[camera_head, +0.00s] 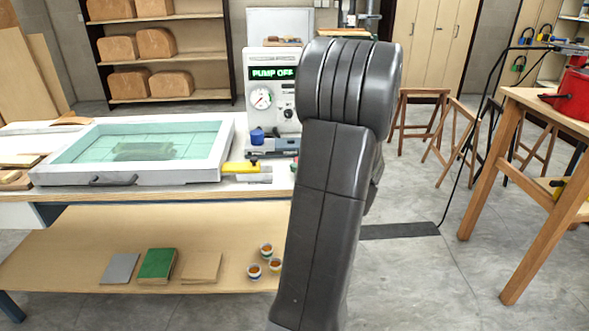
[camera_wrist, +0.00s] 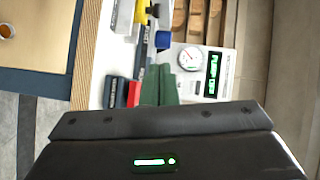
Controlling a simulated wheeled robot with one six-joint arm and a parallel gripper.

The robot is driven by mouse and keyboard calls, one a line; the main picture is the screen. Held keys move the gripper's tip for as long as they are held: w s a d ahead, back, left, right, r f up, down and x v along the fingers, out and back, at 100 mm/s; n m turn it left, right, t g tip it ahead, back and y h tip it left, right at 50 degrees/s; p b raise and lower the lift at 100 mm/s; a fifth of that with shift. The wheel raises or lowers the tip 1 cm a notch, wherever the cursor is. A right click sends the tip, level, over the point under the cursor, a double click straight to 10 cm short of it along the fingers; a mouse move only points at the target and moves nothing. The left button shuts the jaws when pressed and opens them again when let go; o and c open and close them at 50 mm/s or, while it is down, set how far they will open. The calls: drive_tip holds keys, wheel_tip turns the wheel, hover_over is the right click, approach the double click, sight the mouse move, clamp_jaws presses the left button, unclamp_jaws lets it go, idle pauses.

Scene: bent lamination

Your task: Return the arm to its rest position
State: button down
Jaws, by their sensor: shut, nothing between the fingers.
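My arm (camera_head: 325,200) stands nearly upright in the head view, right of the workbench's middle. Its bent joint is at the top, in front of the pump panel's right side. My gripper is not visible in the head view. In the wrist view, the dark body of my gripper (camera_wrist: 160,121) fills the lower part, with a green light on it. It is shut and holds nothing. Dark green pieces (camera_wrist: 166,86) show just above its body, and I cannot tell what they are. No contact with the bench shows.
The bench carries a framed glass-topped press (camera_head: 130,152), a yellow tool (camera_head: 247,168) and the pump panel (camera_head: 270,92) reading PUMP OFF. Cups (camera_head: 266,250) and flat blocks (camera_head: 157,264) lie on the lower shelf. A wooden table (camera_head: 540,101) stands right; floor between is mostly open.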

drive_tip(key=shift+w, duration=0.1)
drive_tip(key=p+x, duration=0.1)
drive_tip(key=x, duration=0.8)
drive_tip(key=shift+w+a, duration=0.15)
drive_tip(key=shift+a, duration=0.1)
drive_tip(key=a, duration=0.1)
drive_tip(key=a+p, duration=0.1)
drive_tip(key=a, duration=0.1)
drive_tip(key=shift+w+a+f, duration=0.15)
drive_tip(key=shift+w+f, duration=0.1)
drive_tip(key=shift+w, duration=0.15)
drive_tip(key=shift+a+f+p, duration=0.15)
drive_tip(key=shift+a+p, duration=0.15)
drive_tip(key=shift+a, duration=0.15)
